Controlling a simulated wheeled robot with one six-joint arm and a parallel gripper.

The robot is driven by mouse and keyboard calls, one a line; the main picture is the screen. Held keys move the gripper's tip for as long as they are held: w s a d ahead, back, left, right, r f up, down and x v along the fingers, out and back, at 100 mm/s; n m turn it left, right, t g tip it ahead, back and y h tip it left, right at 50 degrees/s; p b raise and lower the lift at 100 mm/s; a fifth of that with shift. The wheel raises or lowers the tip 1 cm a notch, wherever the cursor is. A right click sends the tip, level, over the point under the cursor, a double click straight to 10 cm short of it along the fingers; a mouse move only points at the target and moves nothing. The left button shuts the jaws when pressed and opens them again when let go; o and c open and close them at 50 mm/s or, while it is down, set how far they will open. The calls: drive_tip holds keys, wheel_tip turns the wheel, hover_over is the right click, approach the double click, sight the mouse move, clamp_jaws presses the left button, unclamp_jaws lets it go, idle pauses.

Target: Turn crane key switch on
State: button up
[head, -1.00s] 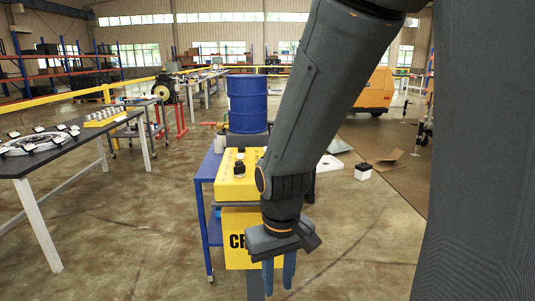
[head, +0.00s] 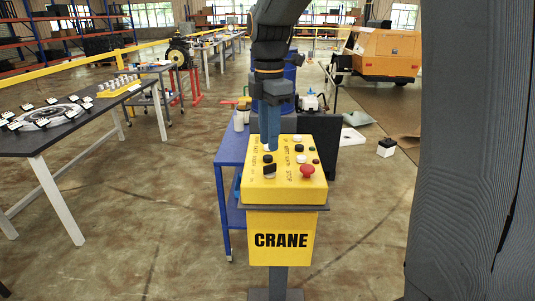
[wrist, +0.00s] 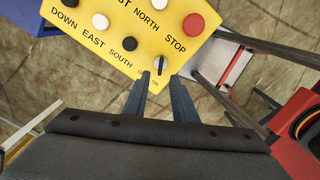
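The yellow crane control box (head: 278,238) stands on a post, with "CRANE" on its front and buttons on its top. The black key switch (wrist: 160,65), with an OFF/ON label beside it, is near one corner of the panel in the wrist view. It appears as a dark knob (head: 269,169) at the front left of the panel in the head view. My gripper (wrist: 160,79) is open and empty. Its fingertips lie on either side of the switch in the wrist view, with gaps. Whether they have reached its height, I cannot tell. In the head view my gripper (head: 270,146) points down over the panel.
The red STOP button (head: 307,171) is close to the switch, with black and white buttons nearby. A blue cart (head: 231,153) stands behind left. A dark table (head: 60,132) is at the left. The floor in front of the box is clear.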

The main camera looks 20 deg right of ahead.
sight(270, 165)
drive_tip(key=f, duration=0.3)
drive_tip(key=f+p, duration=0.1)
drive_tip(key=f, duration=0.3)
drive_tip(key=shift+d+f, duration=0.2)
drive_tip(key=shift+f, duration=0.1)
clamp_jaws()
